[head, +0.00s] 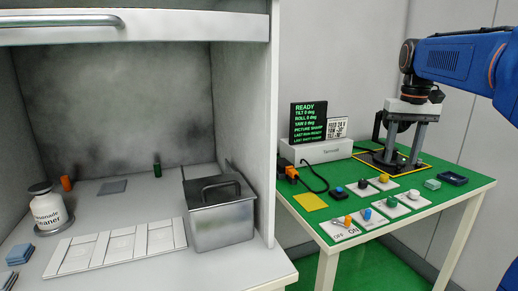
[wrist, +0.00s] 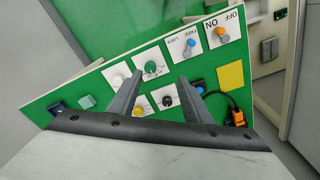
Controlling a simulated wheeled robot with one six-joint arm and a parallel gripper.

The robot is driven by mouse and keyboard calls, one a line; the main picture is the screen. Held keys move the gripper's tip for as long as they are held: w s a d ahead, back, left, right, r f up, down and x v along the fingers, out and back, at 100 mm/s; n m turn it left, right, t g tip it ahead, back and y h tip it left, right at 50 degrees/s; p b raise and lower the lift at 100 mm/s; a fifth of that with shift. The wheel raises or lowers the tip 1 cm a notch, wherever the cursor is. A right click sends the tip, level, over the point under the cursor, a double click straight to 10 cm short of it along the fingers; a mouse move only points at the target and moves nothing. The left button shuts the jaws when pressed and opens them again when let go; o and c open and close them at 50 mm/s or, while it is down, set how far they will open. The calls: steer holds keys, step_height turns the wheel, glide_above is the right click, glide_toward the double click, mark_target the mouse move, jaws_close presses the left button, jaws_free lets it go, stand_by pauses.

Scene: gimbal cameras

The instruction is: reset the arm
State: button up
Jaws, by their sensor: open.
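My blue arm (head: 460,58) reaches in from the upper right in the head view. My gripper (head: 403,135) points down above the back right of the green table (head: 440,200), over a dark, yellow-edged square plate (head: 372,160). In the wrist view, my gripper (wrist: 158,98) shows two grey fingers spread apart with nothing between them. Below it lie the panels with knobs: a green knob (wrist: 151,68), a black knob (wrist: 166,101), a yellow knob (wrist: 138,111), a blue lever (wrist: 190,43) and an orange switch (wrist: 220,33).
A terminal screen (head: 309,122) reading READY stands at the table's back left. A yellow square (head: 310,201) lies near the left edge. At left, a hood bench holds a white bottle (head: 48,208), a lidded metal box (head: 222,225) and a white slotted tray (head: 118,247).

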steer(key=s+a+f+t, duration=0.1)
steer(key=s+a+f, duration=0.3)
steer(key=s+f, duration=0.3)
steer(key=s+a+f+n+t, duration=0.1)
steer(key=s+a+f, duration=0.3)
steer(key=s+f, duration=0.4)
steer(key=s+a+f+n+t, duration=0.1)
steer(key=s+a+f, duration=0.3)
steer(key=s+f, duration=0.4)
steer(key=s+t, duration=0.1)
steer(key=s, duration=0.2)
steer(key=shift+a, duration=0.4)
steer(key=shift+c, duration=0.7)
stand_by(2.6)
